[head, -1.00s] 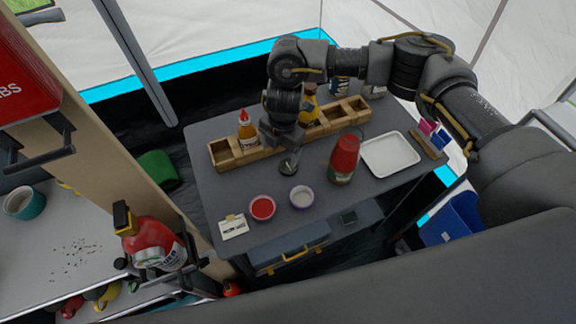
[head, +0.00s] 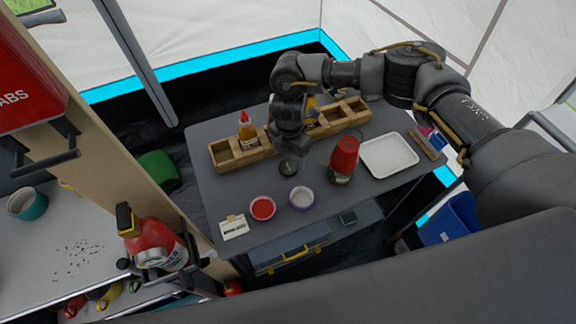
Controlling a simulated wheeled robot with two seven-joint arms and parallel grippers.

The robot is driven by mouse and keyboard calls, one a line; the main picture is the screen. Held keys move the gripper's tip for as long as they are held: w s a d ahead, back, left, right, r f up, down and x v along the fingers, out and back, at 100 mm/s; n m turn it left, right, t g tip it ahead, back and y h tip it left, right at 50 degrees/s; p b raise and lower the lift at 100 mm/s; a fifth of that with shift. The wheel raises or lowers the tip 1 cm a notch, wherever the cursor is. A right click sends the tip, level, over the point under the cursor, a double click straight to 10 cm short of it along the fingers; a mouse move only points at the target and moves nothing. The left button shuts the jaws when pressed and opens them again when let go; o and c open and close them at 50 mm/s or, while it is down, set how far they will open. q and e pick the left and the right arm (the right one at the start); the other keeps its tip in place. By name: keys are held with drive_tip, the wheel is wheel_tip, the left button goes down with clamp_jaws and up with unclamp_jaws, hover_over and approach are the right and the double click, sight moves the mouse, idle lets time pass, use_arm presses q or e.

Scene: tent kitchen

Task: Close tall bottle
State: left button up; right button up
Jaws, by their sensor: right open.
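A bottle (head: 247,130) with amber contents and a red pointed cap stands upright in the left part of the wooden rack on the table. A red bottle (head: 344,158) stands on the table right of my gripper. My right gripper (head: 289,150) points down in front of the rack, open. A small dark round thing (head: 289,167) is just below its fingertips; I cannot tell if it is a lid or a bottle top, or whether they touch. Another yellow-and-dark bottle (head: 311,104) is partly hidden behind my right arm. My left gripper is not in view.
The wooden rack (head: 222,153) crosses the back of the table (head: 215,190). A red bowl (head: 262,208) and a white-filled bowl (head: 301,197) stand in front, a small card (head: 234,228) at left, a white tray (head: 389,157) at right. A fire extinguisher (head: 157,246) stands lower left.

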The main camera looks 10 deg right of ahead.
sight(288, 167)
drive_tip(key=shift+f, duration=0.15)
drive_tip(key=shift+f+p, duration=0.35)
wheel_tip(288, 167, down, 4)
drive_tip(key=shift+a+r+p, duration=0.1)
drive_tip(key=shift+r+p, duration=0.15)
drive_tip(key=shift+p, duration=0.3)
drive_tip(key=shift+f, duration=0.45)
drive_tip(key=c, duration=1.1)
